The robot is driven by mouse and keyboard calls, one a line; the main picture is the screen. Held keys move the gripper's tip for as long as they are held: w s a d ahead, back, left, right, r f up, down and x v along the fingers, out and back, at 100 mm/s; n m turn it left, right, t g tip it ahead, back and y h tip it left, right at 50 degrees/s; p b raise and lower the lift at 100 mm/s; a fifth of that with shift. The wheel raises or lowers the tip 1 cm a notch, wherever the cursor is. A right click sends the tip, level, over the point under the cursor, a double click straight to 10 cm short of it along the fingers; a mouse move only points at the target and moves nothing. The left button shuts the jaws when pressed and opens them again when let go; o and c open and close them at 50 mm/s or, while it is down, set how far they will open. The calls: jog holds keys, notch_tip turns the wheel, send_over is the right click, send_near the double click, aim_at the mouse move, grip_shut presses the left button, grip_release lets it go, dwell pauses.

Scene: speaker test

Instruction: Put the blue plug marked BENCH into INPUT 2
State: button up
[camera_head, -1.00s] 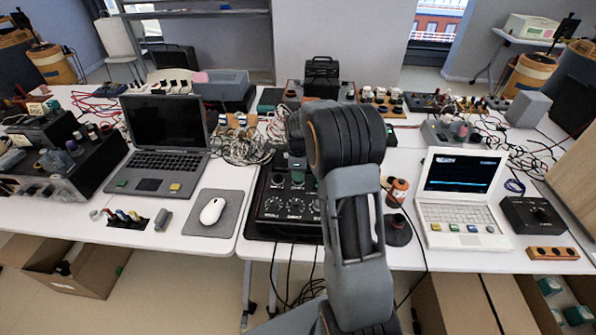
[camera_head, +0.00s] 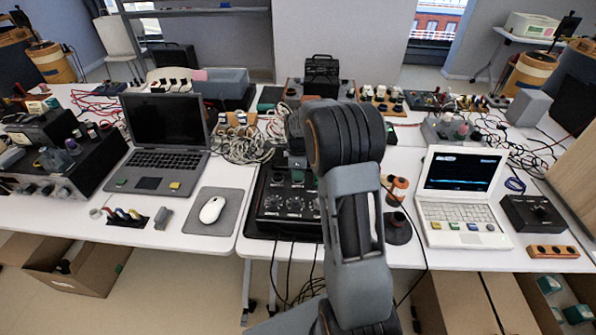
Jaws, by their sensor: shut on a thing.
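A black box with knobs (camera_head: 268,204) stands at the middle front of the table, partly behind my arm. My gripper (camera_head: 297,163) is low over the back part of this box, and my forearm covers much of it. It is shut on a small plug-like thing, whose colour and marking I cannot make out. Whether the plug touches the box is hidden. No socket label such as INPUT 2 can be read at this size.
A dark laptop (camera_head: 165,122) and a mouse (camera_head: 212,210) on a grey mat stand to the left. A white laptop (camera_head: 459,213) stands to the right, with an orange and black item (camera_head: 397,228) between it and my arm. Tangled cables (camera_head: 240,146) lie behind.

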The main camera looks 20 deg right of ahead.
jog(key=o, duration=1)
notch_tip(320, 180, up, 14)
jog(key=shift+f+p, duration=0.1)
jog(key=shift+p, duration=0.2)
jog(key=shift+s+a+r+n+t+p, duration=0.6)
jog(key=shift+s+a+n, duration=1.25)
jog(key=shift+s+n, duration=2)
jog(key=shift+s+a+r+n+t+p, duration=0.5)
jog(key=shift+s+a+n, duration=1.3)
jog(key=shift+s+n, duration=2.05)
jog(key=shift+s+a+r+n+t+p, duration=0.35)
jog(key=shift+s+a+n+t+p, duration=0.4)
jog(key=shift+s+a+n, duration=2.1)
